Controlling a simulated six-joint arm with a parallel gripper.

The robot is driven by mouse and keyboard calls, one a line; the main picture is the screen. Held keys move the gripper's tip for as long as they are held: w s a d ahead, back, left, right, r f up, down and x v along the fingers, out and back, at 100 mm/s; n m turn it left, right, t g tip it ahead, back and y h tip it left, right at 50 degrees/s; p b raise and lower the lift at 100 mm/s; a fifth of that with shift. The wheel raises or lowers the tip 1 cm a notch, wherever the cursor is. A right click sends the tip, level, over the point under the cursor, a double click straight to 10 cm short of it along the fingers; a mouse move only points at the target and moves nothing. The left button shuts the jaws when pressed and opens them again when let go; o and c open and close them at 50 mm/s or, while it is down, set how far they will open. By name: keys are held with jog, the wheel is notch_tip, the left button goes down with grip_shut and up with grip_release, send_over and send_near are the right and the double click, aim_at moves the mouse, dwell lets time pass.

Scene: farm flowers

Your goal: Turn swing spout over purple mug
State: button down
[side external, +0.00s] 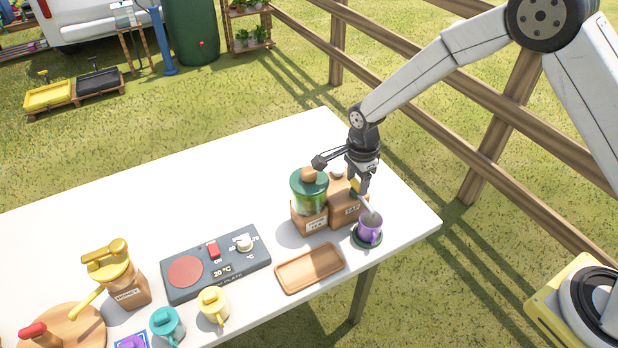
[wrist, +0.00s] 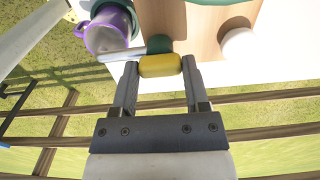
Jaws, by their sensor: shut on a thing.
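The purple mug (side external: 369,231) stands upright on a dark green saucer (side external: 357,241) at the right end of the table. It also shows at the upper left in the wrist view (wrist: 93,36). The swing spout (side external: 368,206) is a pale metal tube on the wooden tap box (side external: 343,212). In the side view its end overlaps the mug's opening; in the wrist view the tube (wrist: 122,55) runs left to the mug's near edge. My gripper (wrist: 160,66) is shut on the spout's yellow grip (wrist: 160,65), beside a green joint. My fingers hide part of the spout in the side view.
A green-lidded tea dispenser (side external: 309,189) stands left of the tap box. A wooden tray (side external: 309,269) lies in front, and a hot plate (side external: 216,264) is further left. A yellow mug (side external: 212,306) and teal mug (side external: 167,325) stand near the front edge. The back of the table is clear.

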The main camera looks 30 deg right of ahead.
aim_at(357, 182)
jog(key=shift+c, duration=0.4)
grip_release()
jog(key=shift+r, duration=0.1)
jog(key=shift+r, duration=3.85)
jog(key=s+d+r+n+t, duration=0.1)
jog(key=s+d+r+n, duration=0.1)
jog(key=s+d+n, duration=0.3)
jog(key=s+d+r+n+t, duration=0.1)
jog(key=s+d+n, duration=0.4)
jog(key=s+n, duration=0.8)
jog(key=shift+s+r+t, duration=0.3)
jog(key=shift+s+r, duration=0.15)
